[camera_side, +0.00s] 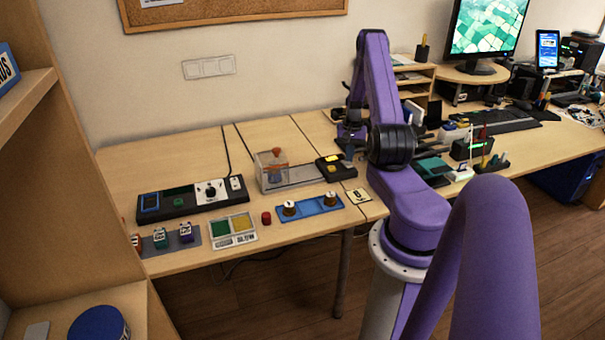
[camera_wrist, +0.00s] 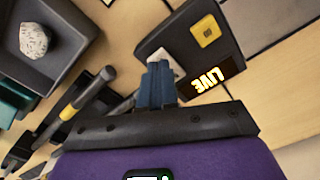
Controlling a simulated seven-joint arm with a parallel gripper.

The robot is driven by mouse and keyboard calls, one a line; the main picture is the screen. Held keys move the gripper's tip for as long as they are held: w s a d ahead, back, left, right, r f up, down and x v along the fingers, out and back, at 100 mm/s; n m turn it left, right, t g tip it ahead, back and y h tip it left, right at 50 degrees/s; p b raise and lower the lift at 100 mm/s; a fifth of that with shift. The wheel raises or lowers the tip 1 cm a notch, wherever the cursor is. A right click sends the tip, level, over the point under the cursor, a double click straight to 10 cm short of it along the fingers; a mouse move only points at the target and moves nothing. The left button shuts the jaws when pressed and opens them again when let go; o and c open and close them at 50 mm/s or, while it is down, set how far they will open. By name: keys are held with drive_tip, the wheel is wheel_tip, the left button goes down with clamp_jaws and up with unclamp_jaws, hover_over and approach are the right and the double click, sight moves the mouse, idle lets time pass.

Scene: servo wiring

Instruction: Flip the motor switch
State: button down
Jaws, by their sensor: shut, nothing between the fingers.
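A black switch box (camera_side: 335,169) sits on the bench below my gripper, with yellow parts on its top. In the wrist view the black box (camera_wrist: 185,45) shows a yellow square button (camera_wrist: 205,30) and an upside-down lit display (camera_wrist: 209,77) reading LIVE. A small pale piece, perhaps the switch lever, shows right by my fingertips and is mostly hidden. My gripper (camera_wrist: 158,66) is shut and empty, its blue fingers over the box's near edge; contact cannot be told. In the side view my gripper (camera_side: 348,156) is just above the box.
A clear case (camera_side: 272,170) with an orange-topped part stands left of the box. Tools with dark handles (camera_wrist: 85,98) lie left of my fingers.

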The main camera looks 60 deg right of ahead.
sight(349, 165)
drive_tip(key=shift+f, duration=0.95)
idle(0.6)
drive_tip(key=shift+r, duration=3.5)
